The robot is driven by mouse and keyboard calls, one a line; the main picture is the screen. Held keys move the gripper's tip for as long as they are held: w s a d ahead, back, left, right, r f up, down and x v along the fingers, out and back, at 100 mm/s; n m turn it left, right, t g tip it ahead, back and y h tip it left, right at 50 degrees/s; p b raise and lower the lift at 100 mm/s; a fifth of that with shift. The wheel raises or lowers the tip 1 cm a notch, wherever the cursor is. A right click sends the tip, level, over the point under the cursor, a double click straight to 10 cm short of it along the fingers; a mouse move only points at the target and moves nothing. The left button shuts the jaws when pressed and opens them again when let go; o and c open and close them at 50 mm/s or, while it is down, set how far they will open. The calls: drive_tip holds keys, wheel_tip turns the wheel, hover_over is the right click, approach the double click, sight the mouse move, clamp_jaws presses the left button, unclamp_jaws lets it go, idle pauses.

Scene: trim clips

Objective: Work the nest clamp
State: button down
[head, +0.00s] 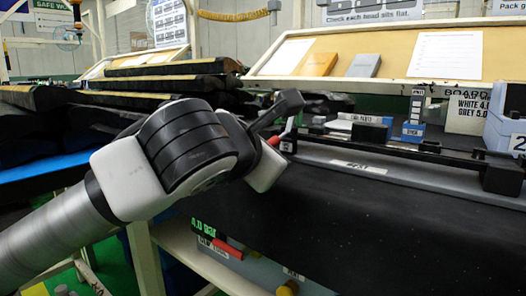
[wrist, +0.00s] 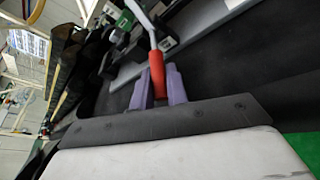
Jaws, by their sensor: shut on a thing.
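In the wrist view my gripper (wrist: 158,88) has its purple fingers on either side of a red handle grip (wrist: 157,67), shut on it. The grip sits on a bent metal lever (wrist: 143,20) that runs up toward the clamp. In the head view a small piece of the red handle (head: 274,140) shows beside my wrist, at the left end of a long grey fixture (head: 420,182) on the black bench. My arm hides the fingers and most of the clamp there.
Long black trim pieces (head: 165,84) are stacked at the left behind my arm. A blue-and-white box (head: 413,130), a labelled board (head: 467,112) and a grey bin (head: 505,130) stand behind the fixture. The black bench top (head: 360,235) in front is clear.

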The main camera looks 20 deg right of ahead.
drive_tip(key=c, duration=1.4)
unclamp_jaws()
drive_tip(key=p+v, duration=0.2)
drive_tip(key=v, duration=1.1)
drive_tip(key=shift+s+a+r+p, duration=0.1)
drive_tip(key=shift+s+a+p, duration=0.1)
drive_tip(key=shift+s+p, duration=0.15)
